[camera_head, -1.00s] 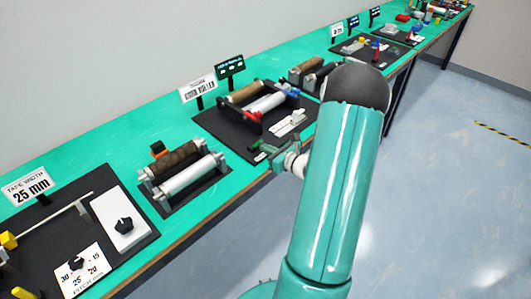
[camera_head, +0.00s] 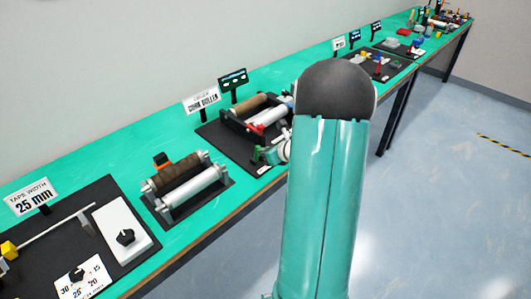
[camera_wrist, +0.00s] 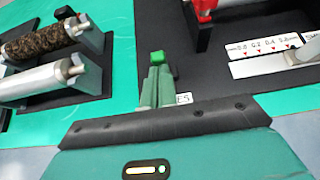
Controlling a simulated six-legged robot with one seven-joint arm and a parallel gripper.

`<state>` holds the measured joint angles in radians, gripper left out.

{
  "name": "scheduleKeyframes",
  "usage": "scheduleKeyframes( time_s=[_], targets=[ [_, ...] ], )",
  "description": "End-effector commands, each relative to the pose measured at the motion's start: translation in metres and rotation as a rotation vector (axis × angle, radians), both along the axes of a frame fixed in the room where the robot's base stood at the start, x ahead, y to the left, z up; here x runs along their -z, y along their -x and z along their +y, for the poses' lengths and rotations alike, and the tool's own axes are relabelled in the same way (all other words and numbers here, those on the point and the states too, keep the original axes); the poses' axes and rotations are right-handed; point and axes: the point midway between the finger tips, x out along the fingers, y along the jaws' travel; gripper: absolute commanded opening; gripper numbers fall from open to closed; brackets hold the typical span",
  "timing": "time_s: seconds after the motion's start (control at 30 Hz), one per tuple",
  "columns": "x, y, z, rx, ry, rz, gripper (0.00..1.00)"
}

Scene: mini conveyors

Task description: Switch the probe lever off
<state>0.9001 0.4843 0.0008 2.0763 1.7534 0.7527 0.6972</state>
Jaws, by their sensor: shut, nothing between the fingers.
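My gripper (camera_wrist: 155,88) is shut and empty, its green fingers pointing over a black base plate (camera_wrist: 218,75) in the wrist view. A small bright green block (camera_wrist: 157,57) shows just past the fingertips. It may be the probe lever's knob, but I cannot tell whether the fingers touch it. A white label (camera_wrist: 184,98) ending in "ES" is partly hidden beside the fingers. In the head view my gripper (camera_head: 268,155) is at the near edge of the cork roller station, partly covered by my arm. The lever's position cannot be read.
A white scale bar (camera_wrist: 265,46) and a red-capped black frame (camera_wrist: 203,15) stand to the right in the wrist view. A brown and white roller pair (camera_head: 183,183) is on the left. The green bench (camera_head: 110,147) is bare behind it, and open floor lies right.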

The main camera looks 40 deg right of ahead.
Motion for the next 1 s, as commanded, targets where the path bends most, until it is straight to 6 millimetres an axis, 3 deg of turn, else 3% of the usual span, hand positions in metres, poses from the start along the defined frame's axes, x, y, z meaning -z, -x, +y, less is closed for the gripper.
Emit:
scheduleKeyframes(
  time_s=[0.3, 0.77, 1.0],
  targets=[
    [-0.013, 0.0, 0.0, -0.001, 0.001, -0.001, 0.0],
    [-0.016, 0.001, 0.0, -0.001, 0.001, -0.001, 0.0],
    [-0.029, 0.007, 0.0, -0.003, 0.001, -0.002, 0.0]
  ],
)
